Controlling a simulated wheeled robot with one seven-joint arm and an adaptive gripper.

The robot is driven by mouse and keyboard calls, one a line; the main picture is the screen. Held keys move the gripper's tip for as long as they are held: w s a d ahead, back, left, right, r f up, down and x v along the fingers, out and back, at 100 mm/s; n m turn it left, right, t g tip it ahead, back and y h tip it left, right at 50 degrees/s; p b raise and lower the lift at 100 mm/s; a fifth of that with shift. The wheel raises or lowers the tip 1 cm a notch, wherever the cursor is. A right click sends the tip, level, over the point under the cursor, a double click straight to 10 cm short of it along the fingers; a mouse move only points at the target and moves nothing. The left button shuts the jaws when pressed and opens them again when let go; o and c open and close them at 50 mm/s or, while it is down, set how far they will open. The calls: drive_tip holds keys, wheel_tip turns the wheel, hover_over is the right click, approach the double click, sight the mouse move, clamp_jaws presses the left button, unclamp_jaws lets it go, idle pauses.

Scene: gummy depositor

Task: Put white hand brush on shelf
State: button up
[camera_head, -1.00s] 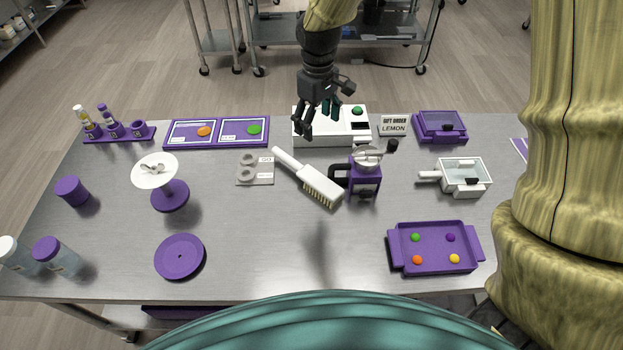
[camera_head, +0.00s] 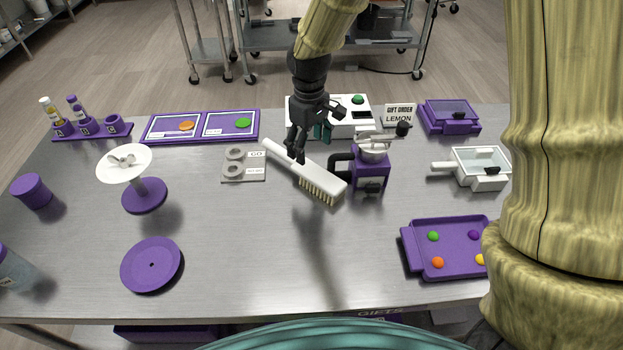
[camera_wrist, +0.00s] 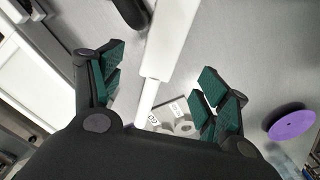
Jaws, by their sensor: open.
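The white hand brush (camera_head: 318,178) lies on the metal table near its middle, bristles toward the front, its handle running back to the left. In the wrist view the brush (camera_wrist: 172,45) runs between the two green-padded fingers. My gripper (camera_head: 308,145) is open and hangs over the brush's handle side. In the wrist view my gripper (camera_wrist: 158,90) has a finger on each side of the brush, apart from it. No contact shows. I cannot clearly make out the shelf on which the brush is to be put; a metal rack (camera_head: 330,38) stands behind the table.
A purple grinder (camera_head: 369,172) stands just right of the brush. A white machine (camera_head: 345,105) is behind it. A grey plate with rings (camera_head: 243,165) lies left of the handle. A purple tray (camera_head: 412,262) is at the front right. The table's front middle is clear.

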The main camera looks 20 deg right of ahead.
sight(310, 169)
wheel_tip(310, 169, down, 4)
drive_tip(key=shift+f, duration=0.1)
drive_tip(key=shift+s+f+p, duration=0.2)
drive_tip(key=shift+f+p, duration=0.55)
drive_tip(key=shift+f, duration=2.15)
drive_tip(key=c, duration=1.3)
drive_tip(key=shift+r, duration=0.15)
